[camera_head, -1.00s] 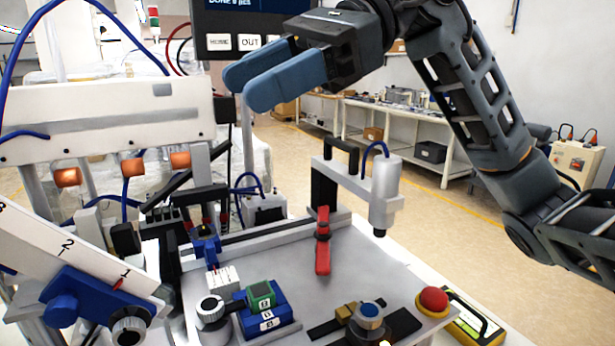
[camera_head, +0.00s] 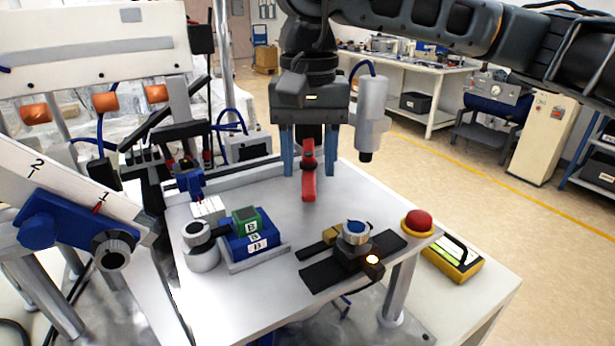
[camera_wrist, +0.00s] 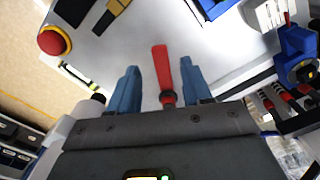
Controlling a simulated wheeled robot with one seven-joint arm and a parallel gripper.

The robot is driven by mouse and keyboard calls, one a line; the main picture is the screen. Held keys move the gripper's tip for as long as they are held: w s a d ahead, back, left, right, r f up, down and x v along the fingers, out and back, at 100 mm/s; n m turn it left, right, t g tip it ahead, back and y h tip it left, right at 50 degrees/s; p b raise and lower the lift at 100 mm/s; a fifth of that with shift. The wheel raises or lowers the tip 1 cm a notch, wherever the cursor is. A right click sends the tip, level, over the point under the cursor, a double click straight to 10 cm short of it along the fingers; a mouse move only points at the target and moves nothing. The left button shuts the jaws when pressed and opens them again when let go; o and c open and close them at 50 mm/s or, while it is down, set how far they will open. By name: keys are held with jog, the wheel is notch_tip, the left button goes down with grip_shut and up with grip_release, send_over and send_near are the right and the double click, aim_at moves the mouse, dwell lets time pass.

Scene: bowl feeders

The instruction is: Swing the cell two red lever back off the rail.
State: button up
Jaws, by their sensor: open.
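The red lever (camera_head: 309,180) stands at the rear edge of the metal plate, its arm pointing forward over the plate toward the camera. My gripper (camera_head: 309,173) hangs down over it with its two blue fingers open, one on each side of the lever. In the wrist view the lever (camera_wrist: 161,72) lies between the spread fingers (camera_wrist: 158,90), closer to the right one, with a gap to the left one. I cannot tell whether a finger touches it. The gripper's body hides the lever's mounting from above.
A grey cylinder unit (camera_head: 370,105) hangs just right of my gripper. A blue block with a green piece (camera_head: 246,217) sits front left on the plate. A dark fixture with a round knob (camera_head: 355,235) and a red stop button (camera_head: 418,221) are front right. The plate's middle is clear.

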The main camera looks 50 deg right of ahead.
aim_at(308, 190)
jog(key=shift+f, duration=1.85)
jog(key=shift+c, duration=0.5)
grip_shut()
